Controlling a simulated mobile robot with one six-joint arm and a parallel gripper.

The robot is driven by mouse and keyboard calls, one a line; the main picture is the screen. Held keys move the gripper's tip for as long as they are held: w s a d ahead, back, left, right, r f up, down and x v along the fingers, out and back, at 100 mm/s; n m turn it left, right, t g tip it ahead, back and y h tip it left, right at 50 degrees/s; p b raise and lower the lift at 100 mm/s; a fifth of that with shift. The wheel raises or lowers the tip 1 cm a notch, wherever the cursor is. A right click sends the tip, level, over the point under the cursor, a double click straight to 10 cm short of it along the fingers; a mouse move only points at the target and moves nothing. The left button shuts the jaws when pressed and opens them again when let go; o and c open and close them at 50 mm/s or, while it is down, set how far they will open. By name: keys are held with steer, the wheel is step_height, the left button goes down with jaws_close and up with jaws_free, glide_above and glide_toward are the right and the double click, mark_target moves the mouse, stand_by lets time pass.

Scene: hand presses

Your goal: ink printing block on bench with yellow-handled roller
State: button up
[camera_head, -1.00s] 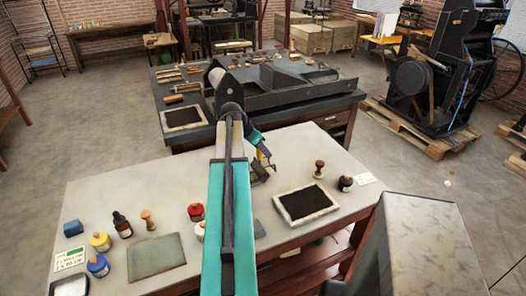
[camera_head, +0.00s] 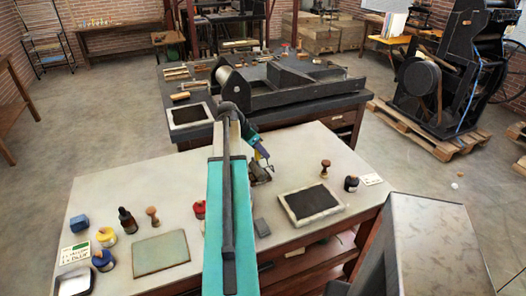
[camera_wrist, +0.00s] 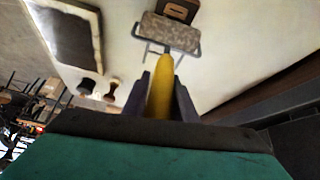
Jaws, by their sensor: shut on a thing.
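My gripper (camera_head: 262,150) is shut on the yellow handle (camera_wrist: 160,98) of the roller, above the pale bench (camera_head: 215,160). The roller's grey speckled cylinder (camera_wrist: 170,32) and wire frame point away from the fingers in the wrist view. In the head view the roller (camera_head: 260,173) is small and partly behind my arm; I cannot tell whether it touches the bench. A small block (camera_head: 262,227), likely the printing block, lies on the bench nearer me.
Left are a greenish plate (camera_head: 161,252) and several ink bottles. A red-capped jar (camera_head: 199,209) is partly behind my arm. A press table stands beyond.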

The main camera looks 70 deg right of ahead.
steer(key=shift+w, duration=0.1)
steer(key=shift+w+a, duration=1.15)
steer(key=shift+w, duration=0.1)
steer(key=shift+s+d+b, duration=0.1)
steer(key=shift+s+b, duration=0.05)
steer(key=shift+b, duration=0.15)
steer(key=shift+s+d+f, duration=0.15)
steer(key=shift+s+d, duration=0.9)
steer(key=shift+s, duration=0.3)
steer(key=shift+s+d+b, duration=0.4)
steer(key=shift+s+d, duration=0.8)
steer(key=shift+s, duration=0.05)
steer(key=shift+w, duration=0.1)
